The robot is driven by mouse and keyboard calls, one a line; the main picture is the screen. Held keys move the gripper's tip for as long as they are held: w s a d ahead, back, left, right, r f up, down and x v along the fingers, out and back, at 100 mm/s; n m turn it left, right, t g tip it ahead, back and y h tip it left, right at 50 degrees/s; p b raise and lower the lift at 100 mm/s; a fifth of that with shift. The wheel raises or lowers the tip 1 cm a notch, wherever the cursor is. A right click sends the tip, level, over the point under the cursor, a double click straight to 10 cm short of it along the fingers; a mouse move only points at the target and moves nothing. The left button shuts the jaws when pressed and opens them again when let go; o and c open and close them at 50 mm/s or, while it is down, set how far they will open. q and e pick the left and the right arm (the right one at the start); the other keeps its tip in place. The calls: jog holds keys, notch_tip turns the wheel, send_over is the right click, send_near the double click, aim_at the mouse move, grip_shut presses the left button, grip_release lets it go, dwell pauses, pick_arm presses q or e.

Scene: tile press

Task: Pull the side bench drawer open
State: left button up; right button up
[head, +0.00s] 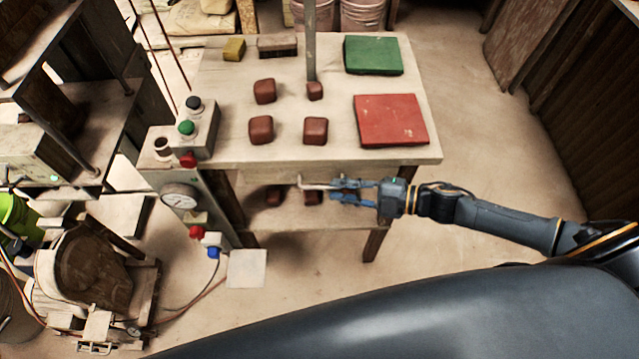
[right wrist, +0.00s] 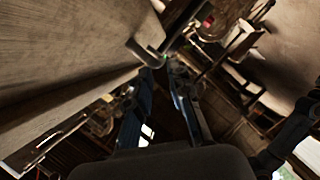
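The side bench (head: 339,142) stands in the middle of the head view. Its drawer front (head: 268,177) shows as a narrow strip under the top's front edge and looks shut. A pale bar handle (head: 312,185) sticks out from it. My right gripper (head: 333,189) comes in from the right, at the handle's right end. Its blue fingers are apart, one above the other. In the right wrist view, the handle (right wrist: 143,51) lies by the tip of the left finger of my gripper (right wrist: 163,66); I cannot tell if they touch. My left gripper is not in view.
Red-brown blocks (head: 261,130), a green tile (head: 373,55) and a red tile (head: 391,120) lie on the bench top. A button box (head: 201,127) stands at its left corner. More blocks sit on the lower shelf (head: 343,216). The floor to the right is clear.

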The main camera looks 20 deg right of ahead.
aim_at(325, 188)
jog(key=x, duration=0.5)
jog(key=shift+w+a+f, duration=0.15)
jog(key=shift+w+a, duration=0.05)
grip_shut()
